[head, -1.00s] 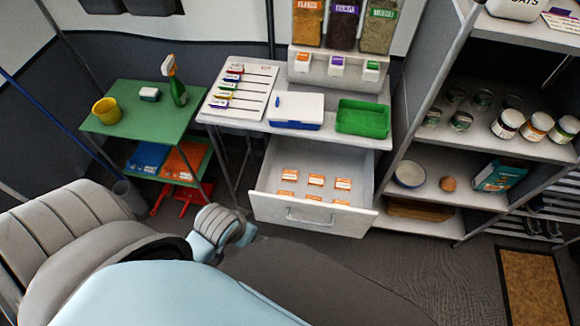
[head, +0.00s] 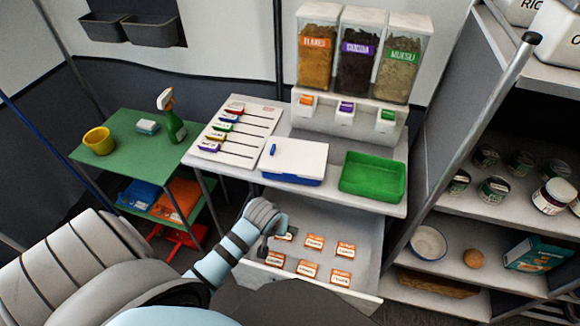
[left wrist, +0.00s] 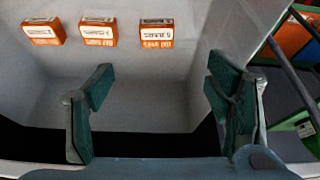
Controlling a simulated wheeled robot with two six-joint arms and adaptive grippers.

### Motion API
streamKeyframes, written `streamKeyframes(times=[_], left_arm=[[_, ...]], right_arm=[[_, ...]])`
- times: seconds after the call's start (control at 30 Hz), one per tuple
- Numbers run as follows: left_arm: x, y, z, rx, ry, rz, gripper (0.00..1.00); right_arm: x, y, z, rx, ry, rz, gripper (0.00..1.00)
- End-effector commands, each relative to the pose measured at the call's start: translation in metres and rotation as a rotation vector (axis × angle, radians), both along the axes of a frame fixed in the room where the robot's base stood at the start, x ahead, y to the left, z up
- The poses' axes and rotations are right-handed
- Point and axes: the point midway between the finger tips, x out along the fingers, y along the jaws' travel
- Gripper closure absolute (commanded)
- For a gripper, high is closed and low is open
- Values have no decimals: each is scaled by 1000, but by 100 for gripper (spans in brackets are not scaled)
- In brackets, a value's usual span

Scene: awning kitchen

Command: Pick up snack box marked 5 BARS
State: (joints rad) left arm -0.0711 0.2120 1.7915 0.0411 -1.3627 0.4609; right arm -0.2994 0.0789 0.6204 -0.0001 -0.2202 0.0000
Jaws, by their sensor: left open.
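Several small orange-and-white snack boxes lie in two rows in the open drawer (head: 325,222), one of them a front-row box (head: 307,268). Their labels are too small to read in the head view. The left wrist view shows three boxes: a left one (left wrist: 44,32), a middle one (left wrist: 98,32) and a right one (left wrist: 157,33). The right one's print looks like 5 BARS, but I cannot be sure. My left gripper (head: 264,250) is over the drawer's left part, partly hiding a back-row box (head: 284,237). Its fingers (left wrist: 160,105) are open and empty, apart from the boxes.
The counter above the drawer holds a blue-and-white box (head: 293,161), a green tray (head: 373,177) and cereal dispensers (head: 350,60). A green table (head: 125,150) stands left. A shelf unit (head: 460,225) stands close on the right.

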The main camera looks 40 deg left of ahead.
Motion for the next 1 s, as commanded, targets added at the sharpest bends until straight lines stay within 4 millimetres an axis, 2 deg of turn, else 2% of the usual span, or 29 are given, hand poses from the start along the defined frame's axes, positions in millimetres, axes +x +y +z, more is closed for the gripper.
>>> streamKeyframes(times=[0.13, 0.3, 0.47, 0.7, 0.8, 0.97, 1.0], left_arm=[[8, 4, -27, 0, 1, 1, 27], [24, 10, -70, 0, 1, 0, 27], [34, 13, -90, 0, 0, -1, 27], [52, 16, -131, 1, 0, -3, 27], [55, 17, -136, 1, -1, -3, 27], [55, 17, -133, 1, -1, -4, 27], [55, 17, -133, 1, -1, -4, 31]], right_arm=[[-6, 0, -17, 0, 9, -1, 72], [-5, 0, -40, 0, 8, -1, 72], [-3, 0, -50, 0, 5, 0, 72], [-1, 0, -78, 0, 1, 0, 72], [-1, 0, -80, 0, 1, 0, 72], [0, 0, -78, 0, 0, 0, 72], [0, 0, -78, 0, 0, 0, 72]])
